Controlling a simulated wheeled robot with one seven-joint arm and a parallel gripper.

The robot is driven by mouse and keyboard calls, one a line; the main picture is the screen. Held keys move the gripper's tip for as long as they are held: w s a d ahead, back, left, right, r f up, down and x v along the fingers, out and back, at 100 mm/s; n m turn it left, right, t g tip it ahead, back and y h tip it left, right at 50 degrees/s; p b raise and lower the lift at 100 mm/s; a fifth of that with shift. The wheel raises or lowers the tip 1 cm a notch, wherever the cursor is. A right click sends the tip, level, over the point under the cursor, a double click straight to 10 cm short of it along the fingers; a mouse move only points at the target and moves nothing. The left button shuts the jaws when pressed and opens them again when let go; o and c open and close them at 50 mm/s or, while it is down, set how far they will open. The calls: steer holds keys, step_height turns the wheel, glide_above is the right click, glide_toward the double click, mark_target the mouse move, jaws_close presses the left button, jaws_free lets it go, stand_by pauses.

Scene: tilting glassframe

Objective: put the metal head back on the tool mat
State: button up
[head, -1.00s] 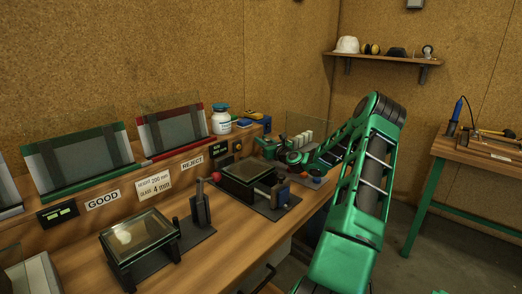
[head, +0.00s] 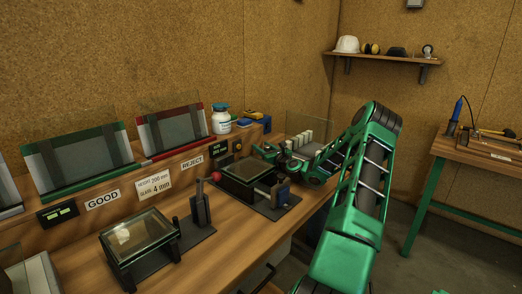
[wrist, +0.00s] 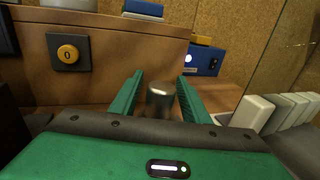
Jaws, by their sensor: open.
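The metal head, a short silver cylinder (wrist: 160,98), stands upright on the wooden bench in the wrist view. My gripper (wrist: 161,79) is open, with one green finger on each side of the cylinder; I cannot tell whether either touches it. In the head view my gripper (head: 265,151) is low over the far end of the bench, and the metal head cannot be made out there. I cannot identify the tool mat with certainty in either view.
A wooden ledge with a yellow button (wrist: 67,54) stands behind the metal head. White blocks (wrist: 252,112) stand close to the right of my gripper, near a glass pane. The glass-topped fixture (head: 245,170) is left of my arm. A side table (head: 455,148) carries tools.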

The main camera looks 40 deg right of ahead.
steer(key=v, duration=1.2)
steer(key=shift+s, duration=0.1)
